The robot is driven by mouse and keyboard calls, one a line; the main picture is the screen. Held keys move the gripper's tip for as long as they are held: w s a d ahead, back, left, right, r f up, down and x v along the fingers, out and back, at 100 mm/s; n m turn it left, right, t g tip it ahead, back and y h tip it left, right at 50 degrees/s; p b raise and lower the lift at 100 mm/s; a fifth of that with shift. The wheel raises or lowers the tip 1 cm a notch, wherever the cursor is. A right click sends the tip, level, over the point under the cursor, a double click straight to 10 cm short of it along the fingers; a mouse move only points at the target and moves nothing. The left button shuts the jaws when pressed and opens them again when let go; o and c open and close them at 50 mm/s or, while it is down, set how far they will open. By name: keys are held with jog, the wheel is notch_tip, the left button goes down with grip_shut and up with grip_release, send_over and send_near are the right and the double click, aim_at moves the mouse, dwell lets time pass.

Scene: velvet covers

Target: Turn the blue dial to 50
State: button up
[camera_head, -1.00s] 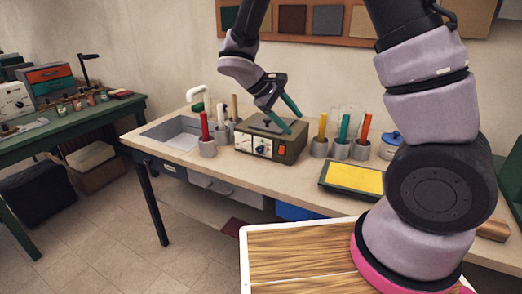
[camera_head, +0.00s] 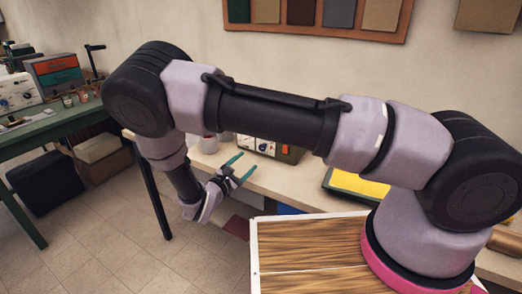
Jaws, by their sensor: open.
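The olive-green control box (camera_head: 289,154) stands on the workbench, its upper part hidden behind my arm. Part of its front panel (camera_head: 266,147) shows below the arm, with small dark and orange-red details. The blue dial cannot be made out at this size. My gripper (camera_head: 249,161) is open and empty, its two teal fingers apart. It is in front of the bench's front edge, below and left of the panel in the picture, with its fingers pointing up and right. I cannot tell its exact distance from the panel.
The workbench top (camera_head: 275,183) shows bare in front of the box. A yellow-topped tray (camera_head: 358,187) lies to the right, partly behind my arm. A green table (camera_head: 65,125) with equipment stands at left. Open tiled floor (camera_head: 105,235) lies between.

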jog(key=x, duration=1)
jog(key=shift+d+r, duration=0.1)
grip_shut()
